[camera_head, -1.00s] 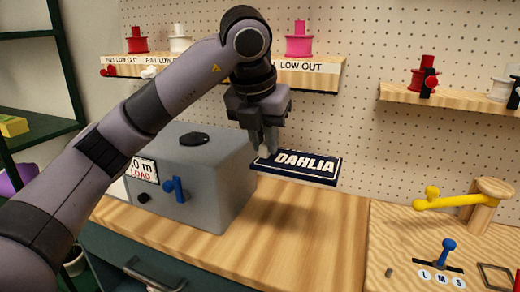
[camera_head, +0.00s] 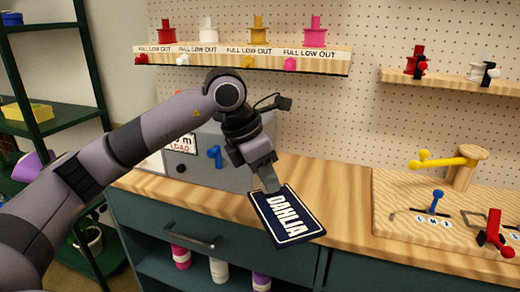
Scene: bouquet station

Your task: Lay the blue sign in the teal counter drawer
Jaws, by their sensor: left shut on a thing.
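The blue sign (camera_head: 288,217) is a dark navy plate with a white border and the white word DAHLIA. My left gripper (camera_head: 270,186) is shut on its upper left edge. The sign hangs tilted in front of the counter's front edge, over part of the teal drawer (camera_head: 170,225). That teal counter drawer has a grey bar handle (camera_head: 190,237) and looks closed; its right part is hidden behind the sign. My right gripper is not in view.
A grey box with a blue lever (camera_head: 215,156) stands on the wooden counter (camera_head: 335,190), partly behind my left arm. A wooden board with yellow, blue and red levers (camera_head: 437,202) is at right. An open shelf with several rolls (camera_head: 219,270) lies below the drawer.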

